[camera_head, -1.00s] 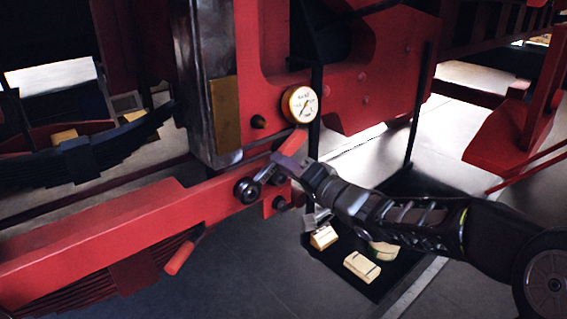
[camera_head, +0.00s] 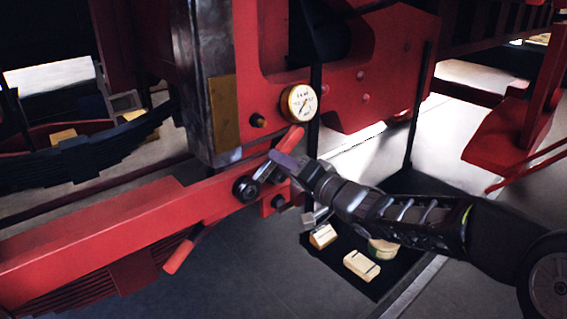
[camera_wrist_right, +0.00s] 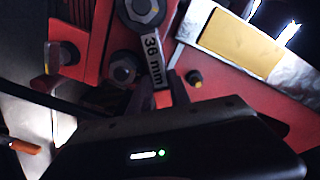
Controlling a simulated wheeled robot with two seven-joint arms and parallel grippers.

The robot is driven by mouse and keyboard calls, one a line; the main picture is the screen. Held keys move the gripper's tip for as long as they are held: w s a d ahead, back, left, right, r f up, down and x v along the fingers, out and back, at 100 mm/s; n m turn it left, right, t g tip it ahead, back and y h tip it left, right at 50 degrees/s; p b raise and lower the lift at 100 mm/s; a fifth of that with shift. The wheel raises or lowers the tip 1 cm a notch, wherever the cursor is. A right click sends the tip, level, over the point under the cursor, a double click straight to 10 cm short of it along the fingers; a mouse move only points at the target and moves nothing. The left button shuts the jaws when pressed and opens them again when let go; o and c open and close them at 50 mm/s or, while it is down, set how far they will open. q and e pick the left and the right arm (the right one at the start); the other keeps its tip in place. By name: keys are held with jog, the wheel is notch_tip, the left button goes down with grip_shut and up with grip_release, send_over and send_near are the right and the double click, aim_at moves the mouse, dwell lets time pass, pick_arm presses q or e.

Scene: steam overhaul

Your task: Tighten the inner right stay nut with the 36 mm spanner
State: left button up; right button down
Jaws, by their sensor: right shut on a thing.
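The 36 mm spanner (camera_wrist_right: 154,62) shows its label in the right wrist view. Its head is at a dark nut (camera_wrist_right: 143,8) at the top edge, and I cannot tell how fully it is seated. In the head view this nut (camera_head: 246,188) is on the red beam, and the spanner's red handle end (camera_head: 291,138) sticks up past my fingers. My right gripper (camera_head: 279,165) is shut on the spanner's handle. A second dark nut (camera_wrist_right: 123,70) sits beside the spanner, apart from it. My left gripper is not in view.
A round white gauge (camera_head: 299,103) is just above the gripper. A red-handled bar (camera_head: 179,257) hangs below the beam (camera_head: 110,226). Blocks (camera_head: 361,266) lie on a dark mat (camera_head: 330,266) on the floor. Open floor lies below the beam.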

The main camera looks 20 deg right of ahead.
jog(key=shift+r, duration=0.1)
jog(key=shift+v, duration=2.65)
jog(key=v, duration=0.4)
jog(key=s+a+b, duration=0.5)
jog(key=a+b, duration=0.2)
jog(key=a, duration=0.6)
